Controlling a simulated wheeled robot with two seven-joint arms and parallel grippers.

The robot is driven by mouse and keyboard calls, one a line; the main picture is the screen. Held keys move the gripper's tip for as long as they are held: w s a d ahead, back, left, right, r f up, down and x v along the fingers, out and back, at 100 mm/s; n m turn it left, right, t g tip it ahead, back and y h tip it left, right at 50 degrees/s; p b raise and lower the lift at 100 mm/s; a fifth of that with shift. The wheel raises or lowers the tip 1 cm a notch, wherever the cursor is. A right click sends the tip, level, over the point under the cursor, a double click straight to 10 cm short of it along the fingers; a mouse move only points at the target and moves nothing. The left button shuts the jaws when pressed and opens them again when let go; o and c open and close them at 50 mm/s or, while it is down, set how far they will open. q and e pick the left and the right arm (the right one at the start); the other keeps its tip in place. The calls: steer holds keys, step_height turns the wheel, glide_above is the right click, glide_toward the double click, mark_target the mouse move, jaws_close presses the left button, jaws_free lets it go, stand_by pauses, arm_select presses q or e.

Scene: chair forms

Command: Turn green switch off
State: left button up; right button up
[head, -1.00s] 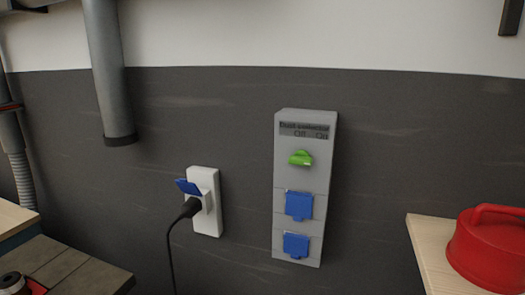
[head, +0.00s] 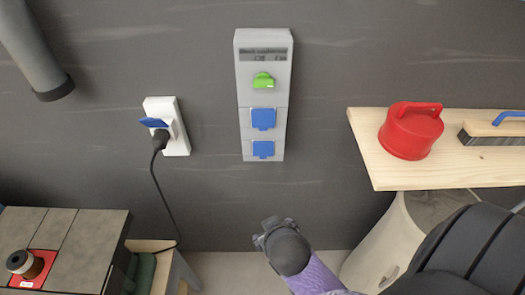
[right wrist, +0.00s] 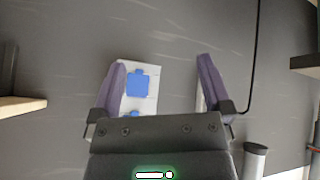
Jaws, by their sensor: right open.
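The green switch (head: 263,81) is a knob near the top of a grey wall box (head: 245,100), under a dark label marked Off and On. Its handle appears to lie roughly level; I cannot tell its setting. My right gripper (head: 268,232) is below the box in the head view, apart from it. In the right wrist view its two purple fingers (right wrist: 162,64) are spread and empty. Between them, part of the box with a blue cover (right wrist: 138,84) shows, apparently upside down; the switch is hidden there. My left gripper is not in view.
A white socket (head: 182,142) with a plugged black cable (head: 165,205) is left of the box. A wooden shelf (head: 400,178) with a red canister (head: 410,135) and a brush (head: 495,132) juts out at right. A workbench (head: 75,235) stands lower left.

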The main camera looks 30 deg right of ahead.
steer(key=w+d+r+m+t+h+p, duration=0.1)
steer(key=w+d+r+m+t+h, duration=0.2)
steer(key=r, duration=0.4)
steer(key=w+d+r+m+t+h+p, duration=0.1)
steer(key=w+r+t+h, duration=0.1)
steer(key=w+r, duration=0.4)
steer(key=m+t+h, duration=0.2)
steer(key=t, duration=0.2)
glide_toward(263, 86)
steer(key=p+x, duration=0.1)
steer(key=x, duration=0.9)
steer(key=shift+s+n, duration=0.1)
steer(key=shift+n, duration=0.2)
steer(key=c, duration=1.2)
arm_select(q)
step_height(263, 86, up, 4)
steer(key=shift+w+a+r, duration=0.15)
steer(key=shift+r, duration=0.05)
arm_select(e)
steer(key=shift+c, duration=0.2)
